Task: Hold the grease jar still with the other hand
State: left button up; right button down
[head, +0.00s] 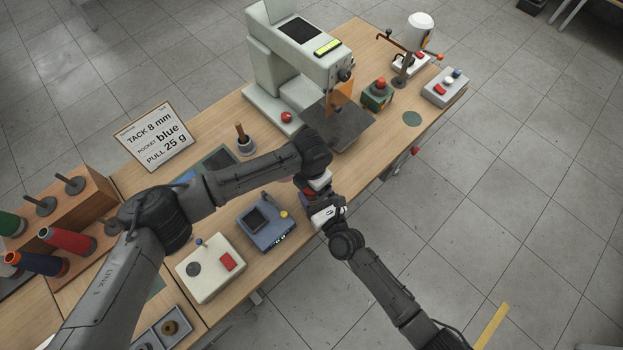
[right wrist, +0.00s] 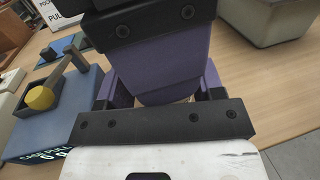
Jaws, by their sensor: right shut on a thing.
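My left gripper (head: 319,184) and my right gripper (head: 320,208) meet over the table's front edge, close together. A small dark red part (head: 308,195) shows between them. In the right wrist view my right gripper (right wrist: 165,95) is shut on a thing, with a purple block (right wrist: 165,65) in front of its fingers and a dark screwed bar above. I cannot tell whether the block is the held thing or part of my left gripper. The left fingers' opening is hidden. I cannot clearly make out the grease jar. A small grey pot (head: 246,148) with a brown stick stands behind my left arm.
A blue-grey device (head: 268,227) with a yellow knob and a cream box (head: 208,268) with a red button are close by. A large pale press (head: 290,65) stands behind. A sign (head: 157,137) and a spool rack (head: 75,210) are at left. Open floor lies right.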

pick_arm(q)
jog(key=c, duration=0.8)
jog(key=o, duration=0.9)
